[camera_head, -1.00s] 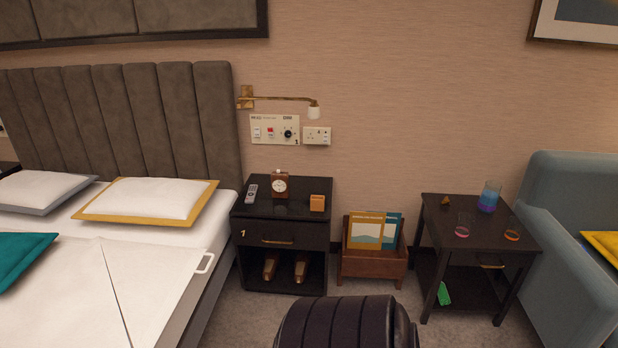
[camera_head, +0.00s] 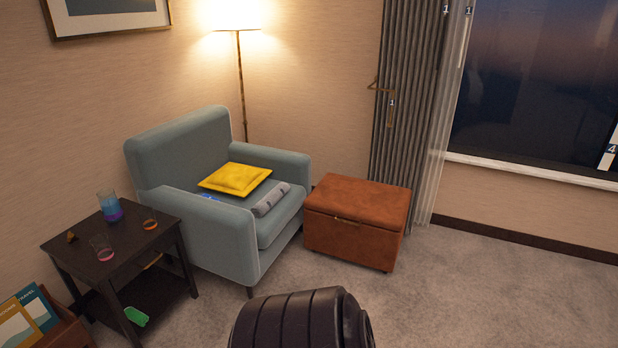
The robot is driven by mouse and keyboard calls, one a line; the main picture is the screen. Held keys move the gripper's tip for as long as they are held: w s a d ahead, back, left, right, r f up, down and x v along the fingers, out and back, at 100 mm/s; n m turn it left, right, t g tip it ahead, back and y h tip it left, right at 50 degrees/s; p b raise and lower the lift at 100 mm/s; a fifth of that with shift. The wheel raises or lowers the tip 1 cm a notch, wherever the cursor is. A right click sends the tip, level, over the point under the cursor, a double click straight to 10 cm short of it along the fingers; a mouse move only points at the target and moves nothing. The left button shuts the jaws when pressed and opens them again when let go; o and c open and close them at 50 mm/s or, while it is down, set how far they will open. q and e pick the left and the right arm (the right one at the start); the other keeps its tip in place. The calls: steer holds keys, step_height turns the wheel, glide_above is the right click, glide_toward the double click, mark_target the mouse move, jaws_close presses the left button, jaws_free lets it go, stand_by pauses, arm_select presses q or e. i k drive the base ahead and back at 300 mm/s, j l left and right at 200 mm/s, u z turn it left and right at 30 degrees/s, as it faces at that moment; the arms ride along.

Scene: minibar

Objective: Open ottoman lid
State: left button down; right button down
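The ottoman (camera_head: 350,238) is a brown-orange leather box on the carpet, right of the armchair and in front of the curtain. Its lid (camera_head: 360,198) is shut, with a thin seam below it and a small tab at the front edge. Neither of my grippers shows in the head view. A dark ribbed part of my own body fills the bottom middle of the picture, apart from the ottoman.
A blue-grey armchair (camera_head: 165,215) holds a yellow cushion (camera_head: 235,179) and a rolled grey cloth (camera_head: 271,199). A dark side table (camera_head: 75,248) with glasses stands at the left. A floor lamp (camera_head: 241,85) is behind the chair. Carpet (camera_head: 480,290) is clear at the front right.

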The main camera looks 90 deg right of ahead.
mark_target(375, 203)
steer(key=z, duration=3.1)
steer(key=i+j, duration=0.1)
steer(key=i, duration=0.75)
steer(key=i+j, duration=0.1)
steer(key=i, duration=0.75)
